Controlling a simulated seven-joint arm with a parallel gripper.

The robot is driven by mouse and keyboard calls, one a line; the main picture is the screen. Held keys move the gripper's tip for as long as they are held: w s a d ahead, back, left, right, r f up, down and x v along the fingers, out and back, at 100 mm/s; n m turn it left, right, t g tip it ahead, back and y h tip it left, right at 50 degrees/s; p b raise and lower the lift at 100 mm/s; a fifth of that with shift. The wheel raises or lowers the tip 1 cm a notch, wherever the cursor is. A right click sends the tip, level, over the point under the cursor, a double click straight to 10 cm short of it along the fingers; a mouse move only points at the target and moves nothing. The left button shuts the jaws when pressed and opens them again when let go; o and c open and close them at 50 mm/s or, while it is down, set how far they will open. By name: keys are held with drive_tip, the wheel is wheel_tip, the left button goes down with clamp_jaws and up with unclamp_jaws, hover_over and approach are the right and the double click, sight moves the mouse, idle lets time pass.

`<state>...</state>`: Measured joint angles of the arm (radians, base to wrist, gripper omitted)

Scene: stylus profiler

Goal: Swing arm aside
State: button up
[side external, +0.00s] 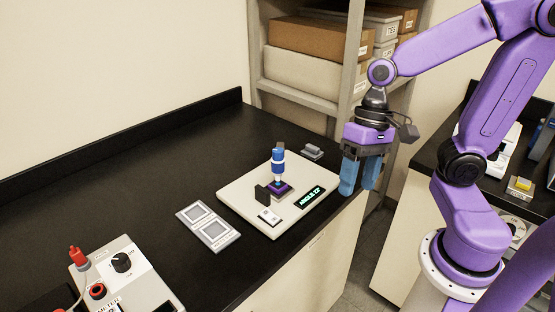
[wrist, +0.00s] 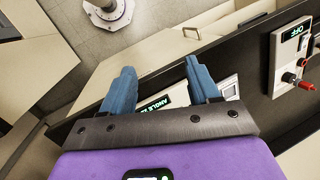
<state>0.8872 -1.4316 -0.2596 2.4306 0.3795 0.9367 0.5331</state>
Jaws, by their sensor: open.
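The stylus profiler is a pale base plate (side external: 240,199) on the black bench, with a blue and white upright part (side external: 278,162) standing on it. A small black block (side external: 262,194) stands on the plate beside a dark purple-edged pad (side external: 283,188). A display (side external: 311,197) on the plate reads about "ANGLE 22°"; it also shows between my fingers in the wrist view (wrist: 153,104). My gripper (side external: 360,190) has blue fingers. It is open and empty, pointing down to the right of the plate, apart from the blue part. In the wrist view the fingers (wrist: 160,78) are spread.
A two-window tray (side external: 208,227) lies left of the plate. A meter box (side external: 122,270) with a knob and red plug stands at front left. A small grey item (side external: 312,152) sits behind the plate. Shelves with boxes (side external: 320,43) stand behind. The bench's back left is clear.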

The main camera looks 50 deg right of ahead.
drive_tip(key=w+d+r+m+t+y, duration=0.25)
drive_tip(key=w+m, duration=0.55)
drive_tip(key=m, duration=0.4)
drive_tip(key=m+t+y, duration=0.2)
drive_tip(key=m+t, duration=0.2)
drive_tip(key=m, duration=0.7)
approach(278, 159)
drive_tip(key=shift+h, duration=0.25)
drive_tip(key=x, duration=0.7)
drive_tip(key=d+x, duration=0.1)
drive_tip(key=x, duration=0.3)
drive_tip(key=shift+w+f, duration=0.15)
drive_tip(key=shift+w, duration=0.1)
clamp_jaws()
